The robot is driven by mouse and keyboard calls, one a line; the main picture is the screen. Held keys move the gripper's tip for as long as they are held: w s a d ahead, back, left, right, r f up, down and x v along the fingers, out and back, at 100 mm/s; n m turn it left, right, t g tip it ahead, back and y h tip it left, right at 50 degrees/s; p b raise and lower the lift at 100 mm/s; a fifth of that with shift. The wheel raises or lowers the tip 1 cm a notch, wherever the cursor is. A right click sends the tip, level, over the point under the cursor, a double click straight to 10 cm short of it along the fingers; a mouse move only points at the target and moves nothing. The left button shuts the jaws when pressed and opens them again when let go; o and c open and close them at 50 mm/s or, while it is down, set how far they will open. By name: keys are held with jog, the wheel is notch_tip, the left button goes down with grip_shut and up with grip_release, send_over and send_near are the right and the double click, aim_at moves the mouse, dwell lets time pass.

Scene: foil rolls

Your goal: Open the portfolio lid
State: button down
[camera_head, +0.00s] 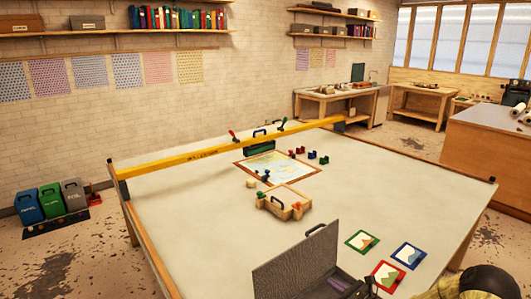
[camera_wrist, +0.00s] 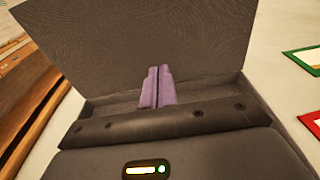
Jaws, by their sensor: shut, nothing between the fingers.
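The portfolio is a dark grey case at the near edge of the big table. Its lid (camera_head: 295,263) stands raised and tilted in the head view, with a dark handle (camera_head: 315,230) on its top edge. The inner face of the lid (camera_wrist: 140,40) fills the upper wrist view, above the shallow base (camera_wrist: 215,95). My gripper (camera_wrist: 158,70) shows as two purple fingers pressed together, with nothing between them. The fingertips point toward the lower part of the lid; whether they touch it I cannot tell. Part of the base is hidden behind the lid in the head view.
Framed cards in green (camera_head: 362,241), blue (camera_head: 409,256) and red (camera_head: 387,275) lie right of the portfolio. A wooden tray (camera_head: 284,203) and a framed map (camera_head: 280,167) lie farther back. A yellow beam (camera_head: 225,150) spans the table. The table's left side is clear.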

jog(key=p+v, duration=0.2)
jog(key=v, duration=0.5)
jog(key=shift+s+d+r, duration=0.15)
jog(key=s+a+r+n+g, duration=0.5)
jog(key=s+a+n+g, duration=0.65)
jog(key=a+n, duration=0.2)
jog(key=s+d+r+n+t+h, duration=0.1)
jog(key=s+r+n+h, duration=0.9)
jog(key=n, duration=0.5)
jog(key=shift+s+d+r, duration=0.2)
jog(key=shift+d+r, duration=0.15)
jog(key=shift+r, duration=0.15)
